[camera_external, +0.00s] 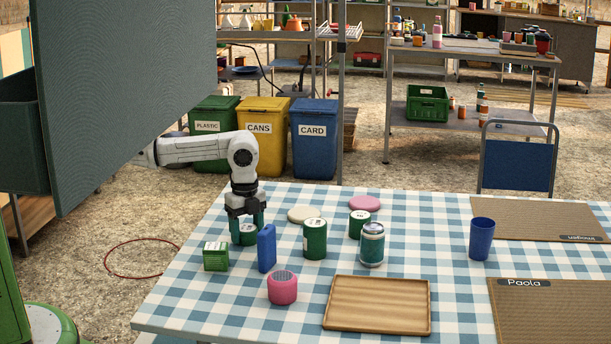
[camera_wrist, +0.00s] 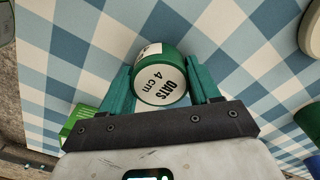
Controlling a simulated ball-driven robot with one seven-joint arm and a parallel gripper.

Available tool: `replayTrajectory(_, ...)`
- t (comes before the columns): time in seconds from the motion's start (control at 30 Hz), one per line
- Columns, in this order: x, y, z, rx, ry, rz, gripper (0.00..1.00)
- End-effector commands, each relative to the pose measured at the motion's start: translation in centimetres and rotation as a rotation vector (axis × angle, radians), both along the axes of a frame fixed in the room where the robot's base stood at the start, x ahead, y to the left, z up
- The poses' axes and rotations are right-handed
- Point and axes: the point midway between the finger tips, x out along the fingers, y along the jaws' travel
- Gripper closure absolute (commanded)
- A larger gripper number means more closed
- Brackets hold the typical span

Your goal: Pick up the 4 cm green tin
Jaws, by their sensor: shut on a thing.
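The green tin (camera_wrist: 159,78) has a white lid reading "OATS 4 cm" and sits between the two teal fingers in the wrist view. My gripper (camera_wrist: 162,88) is shut on it, with a finger on each side. In the external view my gripper (camera_external: 247,222) points down at the table's left part, around the green tin (camera_external: 248,236). The fingers partly cover the tin there. I cannot tell whether the tin touches the cloth.
A blue block (camera_external: 266,248) and a green box (camera_external: 215,257) stand close to my gripper. Taller green tins (camera_external: 315,241) (camera_external: 358,226), a can (camera_external: 372,246) and a pink speaker (camera_external: 282,290) stand nearby. A wooden tray (camera_external: 378,308) lies at the front. A grey panel (camera_external: 125,90) hangs at left.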

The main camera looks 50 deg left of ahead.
Motion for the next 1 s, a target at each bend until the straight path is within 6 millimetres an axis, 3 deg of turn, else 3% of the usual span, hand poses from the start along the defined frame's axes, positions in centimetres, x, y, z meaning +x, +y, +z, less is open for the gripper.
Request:
replayTrajectory(0.2, 0.0, 0.0, 0.0, 0.000, 0.000, 0.000, 0.71)
replayTrajectory(0.57, 0.1, 0.0, 0.5, -0.001, -0.001, 0.000, 0.71)
replayTrajectory(0.77, 0.1, -0.1, 2.9, -0.002, -0.004, 0.000, 0.71)
replayTrajectory(1.0, -3.4, 1.4, 7.5, -0.002, -0.003, 0.000, 0.71)
